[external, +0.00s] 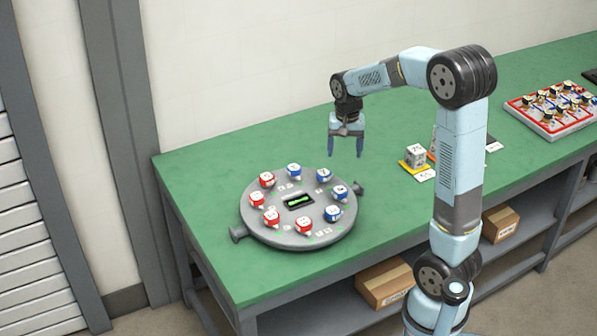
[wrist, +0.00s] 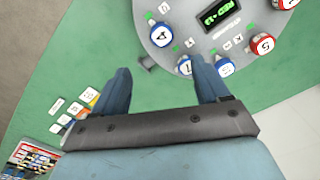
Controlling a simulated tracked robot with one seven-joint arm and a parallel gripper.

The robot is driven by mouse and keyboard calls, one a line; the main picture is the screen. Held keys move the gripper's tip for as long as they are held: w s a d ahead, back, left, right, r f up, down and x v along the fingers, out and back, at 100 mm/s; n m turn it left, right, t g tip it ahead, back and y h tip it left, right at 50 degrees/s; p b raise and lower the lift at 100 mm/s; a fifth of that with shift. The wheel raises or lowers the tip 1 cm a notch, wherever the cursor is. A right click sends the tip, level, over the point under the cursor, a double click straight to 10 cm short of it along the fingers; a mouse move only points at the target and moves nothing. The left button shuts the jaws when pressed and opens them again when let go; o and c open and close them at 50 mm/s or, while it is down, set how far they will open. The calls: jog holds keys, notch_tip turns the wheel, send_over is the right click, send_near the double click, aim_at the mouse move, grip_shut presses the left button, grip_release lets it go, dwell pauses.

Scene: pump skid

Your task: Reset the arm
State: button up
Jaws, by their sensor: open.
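My gripper (external: 346,146) hangs fingers down above the green bench top, to the right of and behind the round grey panel (external: 262,226). Its two blue fingers are apart with nothing between them; they also show in the wrist view (wrist: 162,88). My arm is bent at the elbow and reaches left over the bench. The panel carries a ring of red and blue numbered knobs around a small display (external: 299,201) with green characters. The wrist view shows part of this panel (wrist: 190,58) beyond the fingertips, with a blue knob near the right finger.
A grey-white cube (external: 415,153) sits on a yellow pad right of my gripper, partly near my arm. A red-and-white tray (external: 556,108) of small parts lies at the far right. Cardboard boxes (external: 385,283) stand on the lower shelf. The bench's left back area is clear.

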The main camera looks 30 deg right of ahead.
jog(key=s+r+n+t, duration=0.2)
jog(key=s+r, duration=0.3)
jog(key=s, duration=0.6)
jog(key=s+d+r+n+t, duration=0.1)
jog(key=s+r+n+t, duration=0.2)
jog(key=s, duration=0.9)
jog(key=shift+s+d+r+n, duration=0.15)
jog(key=shift+r+n, duration=0.35)
jog(key=shift+r, duration=0.75)
